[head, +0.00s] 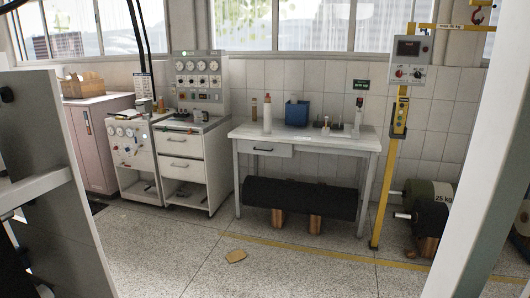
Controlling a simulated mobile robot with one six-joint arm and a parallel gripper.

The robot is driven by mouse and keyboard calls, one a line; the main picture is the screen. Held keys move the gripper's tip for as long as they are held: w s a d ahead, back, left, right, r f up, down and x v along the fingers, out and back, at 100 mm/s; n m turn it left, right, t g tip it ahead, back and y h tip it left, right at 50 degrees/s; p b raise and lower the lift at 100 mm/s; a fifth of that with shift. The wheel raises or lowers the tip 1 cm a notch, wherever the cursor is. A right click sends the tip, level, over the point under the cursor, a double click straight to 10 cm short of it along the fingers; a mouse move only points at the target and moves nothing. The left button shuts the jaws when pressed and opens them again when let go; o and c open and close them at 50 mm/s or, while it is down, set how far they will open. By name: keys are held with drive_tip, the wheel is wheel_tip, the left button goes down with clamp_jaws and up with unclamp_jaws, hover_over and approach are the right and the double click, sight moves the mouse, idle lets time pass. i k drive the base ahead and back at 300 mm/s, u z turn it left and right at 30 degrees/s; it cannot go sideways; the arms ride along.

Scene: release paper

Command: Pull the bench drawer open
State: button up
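A white bench (340,137) stands against the tiled wall, right of the picture's middle. Its drawer (280,151) is under the left part of the top and has a small dark handle (263,149). The drawer front looks flush with the bench frame, so it appears shut. The drawer's inside is hidden. My gripper does not show in this view.
A cabinet (206,145) with two drawers stands left of the bench. A dark roll (300,198) lies under it. A yellow post (388,165) rises at its right end.

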sight(243, 146)
drive_tip(key=u, duration=0.45)
drive_tip(key=i, duration=3.05)
drive_tip(key=u, duration=1)
